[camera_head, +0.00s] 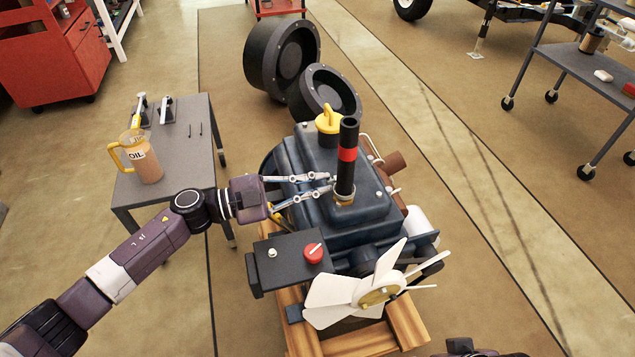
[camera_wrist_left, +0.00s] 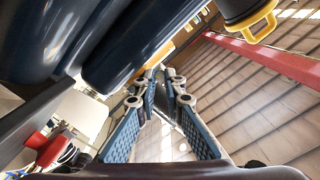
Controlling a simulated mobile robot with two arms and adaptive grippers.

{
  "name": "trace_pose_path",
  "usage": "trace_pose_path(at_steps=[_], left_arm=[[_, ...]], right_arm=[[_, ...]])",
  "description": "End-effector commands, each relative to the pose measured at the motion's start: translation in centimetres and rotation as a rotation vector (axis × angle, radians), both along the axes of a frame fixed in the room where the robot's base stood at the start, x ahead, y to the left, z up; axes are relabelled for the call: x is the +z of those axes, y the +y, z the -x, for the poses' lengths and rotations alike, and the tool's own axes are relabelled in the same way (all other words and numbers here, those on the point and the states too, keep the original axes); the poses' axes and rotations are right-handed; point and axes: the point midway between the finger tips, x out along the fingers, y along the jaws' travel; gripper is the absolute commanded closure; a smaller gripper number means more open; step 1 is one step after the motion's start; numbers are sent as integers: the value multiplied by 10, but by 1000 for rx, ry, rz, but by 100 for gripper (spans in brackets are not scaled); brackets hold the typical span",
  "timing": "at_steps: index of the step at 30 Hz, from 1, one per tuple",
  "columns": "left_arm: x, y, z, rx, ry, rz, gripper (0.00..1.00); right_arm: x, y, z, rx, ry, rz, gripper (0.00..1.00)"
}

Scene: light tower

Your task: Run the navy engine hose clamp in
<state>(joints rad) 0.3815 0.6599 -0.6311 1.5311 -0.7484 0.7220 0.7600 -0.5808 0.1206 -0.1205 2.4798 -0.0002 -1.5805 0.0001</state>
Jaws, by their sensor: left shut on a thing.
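The navy engine (camera_head: 372,207) sits on a wooden pallet. A black upright hose (camera_head: 348,135) with a red band rises from its top. The hose clamp (camera_head: 344,197) is a small band low on the hose, partly hidden by my fingers. My left gripper (camera_head: 329,183) reaches in from the left, its fingertips at the hose's base, shut on the clamp. In the left wrist view, the two padded fingers (camera_wrist_left: 163,76) converge toward the tips; the clamp is too small to make out there.
A control box with a red knob (camera_head: 313,253) and a white fan (camera_head: 360,290) stand at the engine's near side. A yellow cap (camera_head: 328,119) is behind the hose. A grey table (camera_head: 190,150) with an oil jug (camera_head: 141,158) is left. Black wheels (camera_head: 282,55) lie beyond.

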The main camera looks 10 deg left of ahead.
Motion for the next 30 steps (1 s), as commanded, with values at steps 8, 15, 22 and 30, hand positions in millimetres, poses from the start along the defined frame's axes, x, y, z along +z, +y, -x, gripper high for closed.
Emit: trace_pose_path(at_steps=[8, 15, 22, 30], left_arm=[[-1, 1, 0, 1, 2, -2, 77], [-1, 0, 0, -1, 3, -1, 73], [-1, 0, 1, -1, 3, -1, 73], [-1, 0, 0, -1, 50, 18, 73]], right_arm=[[0, 0, 0, 0, -1, 0, 60], [0, 0, 0, 0, -1, 0, 60], [1, 0, -2, -1, -4, -2, 60], [-1, 0, -1, -1, -2, -1, 60]])
